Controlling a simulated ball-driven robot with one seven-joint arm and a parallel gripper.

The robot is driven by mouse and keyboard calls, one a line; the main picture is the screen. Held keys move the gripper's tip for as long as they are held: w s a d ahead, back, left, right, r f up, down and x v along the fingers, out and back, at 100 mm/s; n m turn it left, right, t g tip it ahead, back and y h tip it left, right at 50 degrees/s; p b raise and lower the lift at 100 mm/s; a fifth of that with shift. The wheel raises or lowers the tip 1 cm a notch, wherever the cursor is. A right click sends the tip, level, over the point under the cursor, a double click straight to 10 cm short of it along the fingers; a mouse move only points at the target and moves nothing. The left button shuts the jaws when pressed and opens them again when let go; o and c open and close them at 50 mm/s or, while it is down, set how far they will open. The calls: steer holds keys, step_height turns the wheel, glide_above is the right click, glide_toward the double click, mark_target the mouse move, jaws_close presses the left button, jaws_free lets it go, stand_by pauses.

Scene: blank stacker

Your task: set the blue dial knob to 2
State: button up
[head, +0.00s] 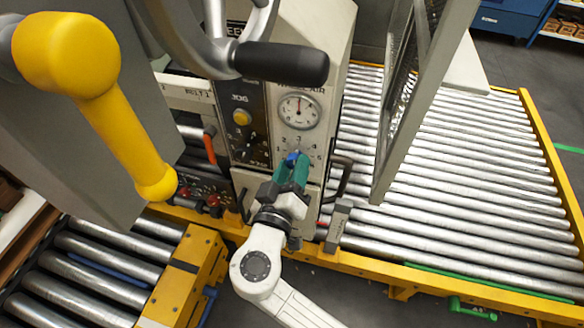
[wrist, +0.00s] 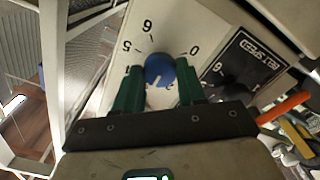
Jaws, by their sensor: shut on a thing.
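The blue dial knob (head: 293,156) sits on the front of the light grey machine panel, below a round gauge. In the wrist view the knob (wrist: 159,69) lies between the green fingers of my gripper (wrist: 158,88). My gripper (head: 291,167) is shut on the knob, one finger on each side. Printed numerals ring the knob; in the wrist view they appear turned over, with a 6 above, a 5 to the left and a 0 to the right. A short white mark shows on the knob's lower part. The numeral it points to is partly hidden by the fingers.
A pressure gauge (head: 298,111) is above the knob. A dark panel with a yellow button (head: 242,117) and a red-handled lever (head: 209,140) are to its left. A black handle (head: 281,63) and a yellow post (head: 120,130) stand nearby. Roller conveyors (head: 470,170) lie right and lower left.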

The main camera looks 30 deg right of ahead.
steer(key=shift+n, duration=0.3)
steer(key=n+p, duration=0.2)
steer(key=n, duration=0.2)
steer(key=shift+r, duration=0.1)
steer(key=shift+n+p, duration=1.05)
steer(key=shift+n, duration=1.15)
steer(key=shift+a, duration=0.1)
steer(key=o, duration=1.1)
steer(key=shift+c, duration=0.2)
steer(key=v, duration=1)
steer(key=shift+s+a+b, duration=0.25)
steer(key=shift+b, duration=0.15)
